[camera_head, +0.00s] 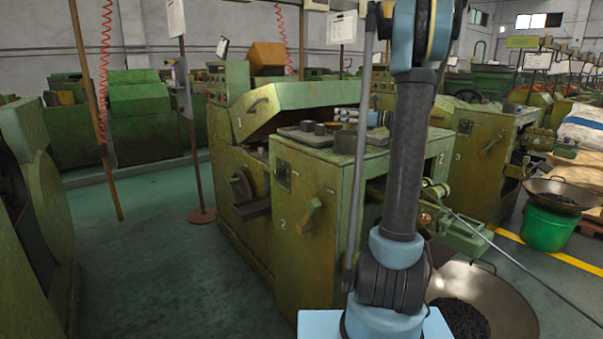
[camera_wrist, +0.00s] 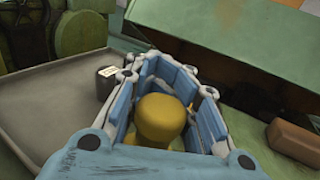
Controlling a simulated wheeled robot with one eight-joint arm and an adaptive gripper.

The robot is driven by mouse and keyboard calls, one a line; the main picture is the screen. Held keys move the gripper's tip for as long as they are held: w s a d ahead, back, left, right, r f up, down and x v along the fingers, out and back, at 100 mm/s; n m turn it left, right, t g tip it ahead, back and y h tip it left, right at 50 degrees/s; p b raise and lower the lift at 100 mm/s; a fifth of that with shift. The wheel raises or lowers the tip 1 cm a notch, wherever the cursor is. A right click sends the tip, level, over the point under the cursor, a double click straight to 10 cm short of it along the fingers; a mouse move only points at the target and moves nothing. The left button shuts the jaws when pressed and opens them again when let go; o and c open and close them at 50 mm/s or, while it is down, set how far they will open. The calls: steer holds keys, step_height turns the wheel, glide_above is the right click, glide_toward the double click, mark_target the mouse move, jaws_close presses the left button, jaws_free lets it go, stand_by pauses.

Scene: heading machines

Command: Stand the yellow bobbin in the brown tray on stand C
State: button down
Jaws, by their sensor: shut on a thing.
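The yellow bobbin (camera_wrist: 158,122) shows in the wrist view between the blue fingers of my gripper (camera_wrist: 168,85). My gripper is shut on it, and the fingers hide its sides and lower end. In the head view my gripper (camera_head: 352,116) is small, above the green machine top and partly behind my arm; the bobbin cannot be made out clearly there. I cannot identify the brown tray or a stand marked C in either view.
In the wrist view a dark cup with a pale label (camera_wrist: 108,80) stands on a grey surface (camera_wrist: 45,110) at left. A brown block (camera_wrist: 295,140) lies on green metal at right. In the head view a wide pan (camera_head: 510,300) is near my base; open floor (camera_head: 160,270) lies left.

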steer(key=shift+f, duration=0.8)
steer(key=v, duration=0.4)
steer(key=shift+d, duration=0.15)
steer(key=shift+s+d, duration=0.35)
steer(key=shift+d, duration=0.2)
